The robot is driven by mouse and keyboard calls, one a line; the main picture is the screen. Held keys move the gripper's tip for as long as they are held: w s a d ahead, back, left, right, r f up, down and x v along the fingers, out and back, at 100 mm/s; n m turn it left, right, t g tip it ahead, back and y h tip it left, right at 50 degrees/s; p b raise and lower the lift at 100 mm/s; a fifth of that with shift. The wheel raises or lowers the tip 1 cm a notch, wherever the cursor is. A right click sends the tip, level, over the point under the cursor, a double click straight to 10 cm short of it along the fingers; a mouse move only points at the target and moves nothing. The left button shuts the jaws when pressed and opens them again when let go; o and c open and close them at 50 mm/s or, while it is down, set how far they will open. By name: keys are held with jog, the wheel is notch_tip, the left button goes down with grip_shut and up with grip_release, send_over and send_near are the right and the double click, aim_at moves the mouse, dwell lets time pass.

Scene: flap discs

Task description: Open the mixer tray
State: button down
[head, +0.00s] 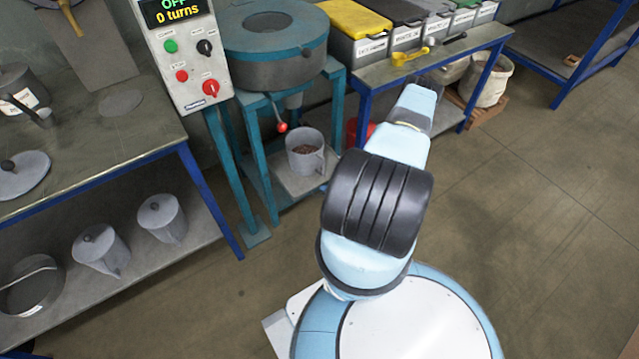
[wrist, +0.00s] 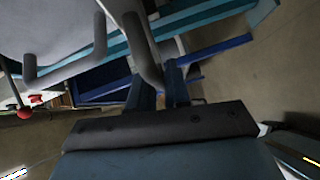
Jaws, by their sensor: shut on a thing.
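The mixer (head: 270,60) is a round grey and teal drum on teal legs, left of my arm in the head view. In the wrist view a pale grey surface (wrist: 50,25) fills the upper left, with a dark bar handle (wrist: 143,45) running down from it. Whether the handle belongs to the mixer tray I cannot tell. In the head view my arm hides the gripper. A lever with a red knob (head: 282,127) hangs below the drum; a red knob (wrist: 24,113) also shows at the wrist view's left.
A grey jug (head: 305,152) with brown grains stands on the low shelf under the mixer. The control box (head: 185,55) reads OFF, 0 turns. A table (head: 470,45) with bins and scoops is at the back right. Floor (head: 540,200) at right is clear.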

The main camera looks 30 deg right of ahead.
jog(key=s, duration=1.7)
jog(key=shift+d+f, duration=0.15)
jog(key=shift+d, duration=0.1)
jog(key=shift+s, duration=0.1)
jog(key=c, duration=1.2)
grip_release()
jog(key=v, duration=1.3)
jog(key=shift+s+d, duration=0.25)
jog(key=shift+d, duration=0.05)
